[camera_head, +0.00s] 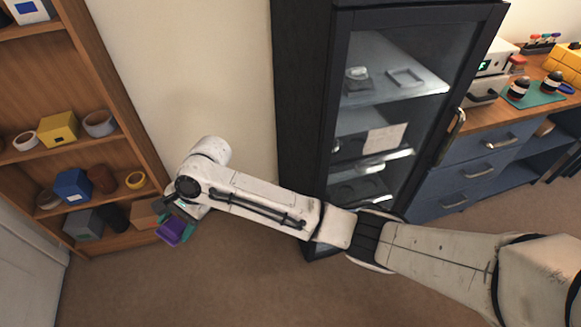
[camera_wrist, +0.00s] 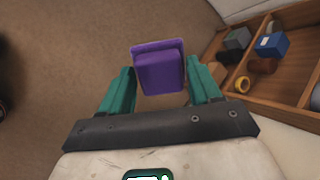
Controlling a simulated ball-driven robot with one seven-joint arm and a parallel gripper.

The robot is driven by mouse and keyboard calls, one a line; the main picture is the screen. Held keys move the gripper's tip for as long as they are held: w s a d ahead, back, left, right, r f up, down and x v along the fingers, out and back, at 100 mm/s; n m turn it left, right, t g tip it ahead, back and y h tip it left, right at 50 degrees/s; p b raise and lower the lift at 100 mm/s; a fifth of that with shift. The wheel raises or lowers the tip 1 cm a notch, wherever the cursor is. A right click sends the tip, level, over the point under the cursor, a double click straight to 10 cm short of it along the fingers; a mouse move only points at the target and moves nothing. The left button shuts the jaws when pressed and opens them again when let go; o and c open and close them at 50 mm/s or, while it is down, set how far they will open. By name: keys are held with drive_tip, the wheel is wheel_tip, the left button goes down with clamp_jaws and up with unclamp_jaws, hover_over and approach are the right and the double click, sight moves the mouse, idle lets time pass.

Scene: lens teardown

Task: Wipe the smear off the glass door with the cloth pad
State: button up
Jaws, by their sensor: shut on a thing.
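My gripper (camera_wrist: 161,76) is shut on the purple cloth pad (camera_wrist: 160,70), which sits between the two teal fingers in the wrist view. In the head view my gripper (camera_head: 180,219) and the pad (camera_head: 171,235) are at the lower left, in front of the shelf unit and well left of the glass door. The glass door (camera_head: 419,105) belongs to the tall dark cabinet and looks closed. A pale beige patch (camera_head: 384,139) shows at mid-height on it. I cannot tell if this is the smear or something behind the glass.
A wooden shelf unit (camera_head: 95,159) with boxes and rings stands at the left. A door handle (camera_head: 452,131) sticks out on the cabinet's right side. A blue-drawered workbench (camera_head: 470,165) stands right of it. Bare wall and open carpet lie between shelf and cabinet.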

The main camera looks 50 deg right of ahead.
drive_tip(key=d+m+t, duration=0.1)
drive_tip(key=d, duration=0.1)
drive_tip(key=d+r+m+t+b, duration=0.1)
drive_tip(key=d+m, duration=0.1)
drive_tip(key=shift+w+d+t, duration=0.2)
drive_tip(key=shift+d+t, duration=0.1)
drive_tip(key=shift+t, duration=0.1)
drive_tip(key=c, duration=0.4)
drive_tip(key=s+d+f+m+t+h+b, duration=0.1)
drive_tip(key=s+d+m+t+h+b, duration=0.2)
drive_tip(key=d, duration=0.6)
drive_tip(key=s+d+m+t+h, duration=0.25)
drive_tip(key=d+m+t, duration=0.2)
drive_tip(key=d, duration=0.35)
drive_tip(key=s+d+m+t+h+b, duration=0.25)
drive_tip(key=s+d+m+h, duration=0.7)
drive_tip(key=s+d, duration=1.4)
drive_tip(key=shift+n+g+h, duration=0.3)
drive_tip(key=shift+n+h, duration=0.1)
drive_tip(key=shift+f+x, duration=0.2)
drive_tip(key=shift+x, duration=1.05)
drive_tip(key=shift+f+x, duration=0.25)
drive_tip(key=shift+x, duration=1)
